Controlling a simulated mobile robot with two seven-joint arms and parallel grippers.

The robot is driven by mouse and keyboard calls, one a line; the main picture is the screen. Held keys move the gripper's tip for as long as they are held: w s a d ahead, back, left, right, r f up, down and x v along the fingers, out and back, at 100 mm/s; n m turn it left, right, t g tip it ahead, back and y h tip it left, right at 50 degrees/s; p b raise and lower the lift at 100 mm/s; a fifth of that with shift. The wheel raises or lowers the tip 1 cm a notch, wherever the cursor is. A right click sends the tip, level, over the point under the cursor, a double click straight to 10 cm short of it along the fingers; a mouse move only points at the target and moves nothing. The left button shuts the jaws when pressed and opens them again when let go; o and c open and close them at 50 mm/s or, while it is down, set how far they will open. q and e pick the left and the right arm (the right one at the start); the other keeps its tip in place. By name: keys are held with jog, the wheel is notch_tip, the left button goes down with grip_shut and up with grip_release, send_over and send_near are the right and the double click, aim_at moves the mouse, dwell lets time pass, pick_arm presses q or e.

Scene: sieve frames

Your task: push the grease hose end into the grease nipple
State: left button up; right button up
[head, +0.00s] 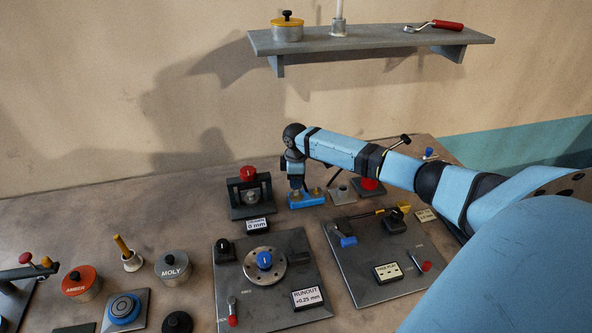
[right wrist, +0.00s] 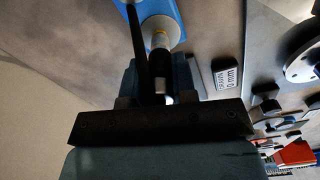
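My right gripper (head: 297,187) points down over a small blue block (head: 308,201) with brass-coloured fittings on top. In the right wrist view my right gripper (right wrist: 160,92) has its fingers close on both sides of a dark cylindrical piece (right wrist: 160,66), which looks like the grease hose end. A brass-coloured band (right wrist: 160,40) shows at its far end, in front of a pale round disc on the blue block (right wrist: 179,10). The grease nipple is not clearly told apart, and I cannot tell whether the hose end touches it. My left gripper is out of view.
A black stand with a red knob (head: 248,175) is close left of the blue block. A red-topped part (head: 369,185) stands to its right. Two dark plates, one with a flange (head: 265,262), lie in front. A shelf (head: 370,40) hangs above.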

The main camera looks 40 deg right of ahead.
jog(key=o, duration=0.5)
jog(key=shift+r, duration=0.25)
notch_tip(320, 180, up, 13)
jog(key=shift+r+b, duration=0.2)
jog(key=shift+b, duration=0.8)
jog(key=shift+f, duration=0.1)
